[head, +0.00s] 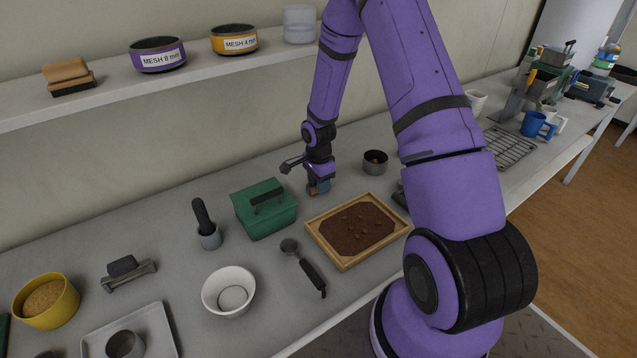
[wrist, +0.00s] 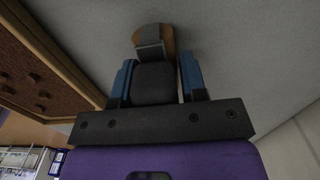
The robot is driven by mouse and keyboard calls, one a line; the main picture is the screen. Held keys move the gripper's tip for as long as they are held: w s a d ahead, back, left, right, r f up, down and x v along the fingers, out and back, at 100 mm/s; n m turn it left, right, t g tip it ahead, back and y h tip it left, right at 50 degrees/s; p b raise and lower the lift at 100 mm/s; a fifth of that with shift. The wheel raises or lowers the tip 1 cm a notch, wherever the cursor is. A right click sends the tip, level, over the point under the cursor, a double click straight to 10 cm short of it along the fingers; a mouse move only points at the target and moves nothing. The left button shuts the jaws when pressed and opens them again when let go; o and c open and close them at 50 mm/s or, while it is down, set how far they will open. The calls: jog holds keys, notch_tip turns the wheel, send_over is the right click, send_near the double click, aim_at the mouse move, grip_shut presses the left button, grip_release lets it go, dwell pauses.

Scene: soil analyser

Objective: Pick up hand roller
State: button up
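My gripper (head: 318,186) points down at the table, behind the wooden tray and to the right of the green box. In the wrist view its two blue fingers (wrist: 157,82) stand on either side of a dark handle (wrist: 155,84). A grey bracket and a rounded wooden end (wrist: 158,36) show beyond the handle; this looks like the hand roller. A thin gap shows between the handle and the right finger, so the fingers look open around it. In the head view the roller is mostly hidden by my gripper, with a small brown part (head: 312,192) showing.
The wooden soil tray (head: 340,262) lies in front of my gripper. The green box (head: 265,209) stands to its left and a small dark pot (head: 375,161) to its right. A scoop (head: 305,268) and a white bowl (head: 229,291) are nearer. The shelf (head: 110,97) runs along the wall.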

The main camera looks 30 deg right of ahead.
grip_shut()
jog(key=shift+r, duration=0.15)
jog(key=shift+r, duration=0.5)
jog(key=shift+s+a+r, duration=0.1)
jog(key=shift+s+r, duration=0.2)
jog(key=shift+r, duration=0.3)
jog(key=shift+s+a+r, duration=0.1)
jog(key=shift+s+r, duration=0.15)
jog(key=shift+r, duration=0.35)
jog(key=s+a, duration=0.1)
jog(key=s, duration=0.3)
jog(key=s+a+r, duration=0.1)
jog(key=s, duration=0.4)
jog(key=s+a, duration=0.1)
jog(key=s, duration=0.4)
jog(key=shift+s+a+r, duration=0.15)
jog(key=shift+s+a, duration=0.05)
jog(key=shift+a, duration=0.05)
